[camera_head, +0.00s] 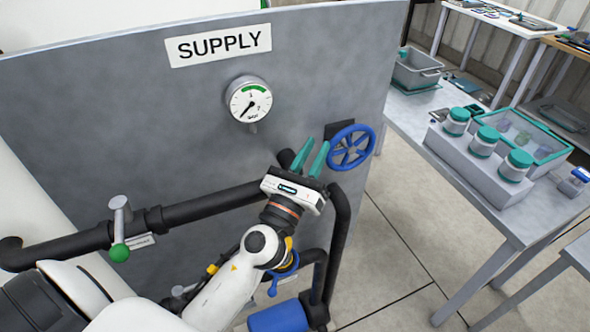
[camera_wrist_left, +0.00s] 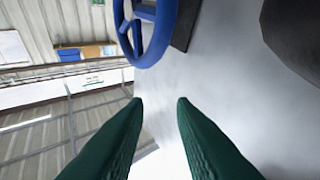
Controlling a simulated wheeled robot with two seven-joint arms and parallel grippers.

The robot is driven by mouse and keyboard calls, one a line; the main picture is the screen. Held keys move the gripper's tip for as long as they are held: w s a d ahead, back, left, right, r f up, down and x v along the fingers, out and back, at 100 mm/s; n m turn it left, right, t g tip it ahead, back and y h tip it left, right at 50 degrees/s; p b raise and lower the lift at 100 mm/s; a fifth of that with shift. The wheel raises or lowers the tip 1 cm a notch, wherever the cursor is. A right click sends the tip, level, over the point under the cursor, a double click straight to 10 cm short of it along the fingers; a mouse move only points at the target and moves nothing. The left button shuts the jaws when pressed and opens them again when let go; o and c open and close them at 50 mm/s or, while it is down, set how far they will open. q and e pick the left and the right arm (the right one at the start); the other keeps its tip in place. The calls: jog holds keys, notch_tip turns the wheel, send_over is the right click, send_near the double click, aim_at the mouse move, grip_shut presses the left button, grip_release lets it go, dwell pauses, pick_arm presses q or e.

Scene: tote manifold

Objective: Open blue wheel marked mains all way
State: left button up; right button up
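The blue wheel (camera_head: 351,150) stands on the grey panel's right side, with a dark block behind it. I cannot read a "mains" mark on it. In the left wrist view part of the wheel (camera_wrist_left: 163,30) shows at the top, ahead of the fingers and cut off by the frame edge. My left gripper (camera_head: 315,151) has teal fingers spread apart with nothing between them. In the head view it is just left of the wheel and seems apart from it. In the left wrist view the gripper (camera_wrist_left: 160,101) is open too. My right gripper is not in view.
A gauge (camera_head: 249,100) and a SUPPLY sign (camera_head: 218,46) are on the panel (camera_head: 150,120). Black pipes (camera_head: 205,207) run below, with a green-knobbed lever (camera_head: 119,252) at left. A blue cylinder (camera_head: 279,318) is low down. A table with jars (camera_head: 486,142) stands right, past open floor.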

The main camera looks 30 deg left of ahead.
pick_arm(q)
jog(key=s, duration=0.5)
jog(key=shift+s+b, duration=0.2)
jog(key=shift+b, duration=0.2)
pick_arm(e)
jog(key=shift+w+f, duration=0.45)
